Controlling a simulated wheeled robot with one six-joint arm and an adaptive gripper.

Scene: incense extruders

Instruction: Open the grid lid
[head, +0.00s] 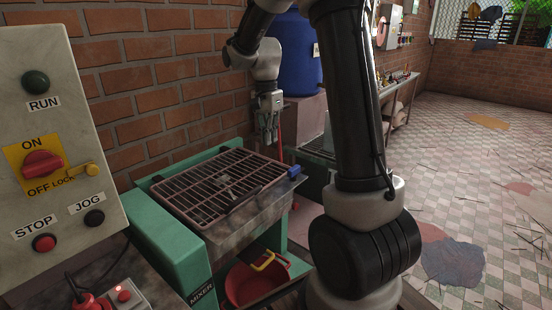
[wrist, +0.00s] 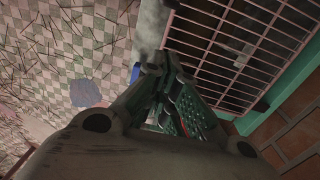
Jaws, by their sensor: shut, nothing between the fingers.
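The grid lid (head: 215,184) is a brown barred frame lying flat over the metal trough of the green mixer (head: 186,256). It looks closed. A blue piece (head: 294,171) sits at its right corner. My gripper (head: 269,140) hangs fingers-down just beyond the lid's far right edge, apart from the bars as far as I can tell. In the wrist view the grid lid (wrist: 245,48) fills the upper right, and my gripper (wrist: 152,68) is shut and empty near its edge. The blue piece (wrist: 135,72) is partly hidden behind the fingers.
A control panel (head: 60,150) with a red ON/OFF switch stands at the left. A red basin (head: 256,284) sits under the trough. A brick wall is behind the mixer, and a blue barrel (head: 296,60) stands at the back. Tiled floor lies open at the right.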

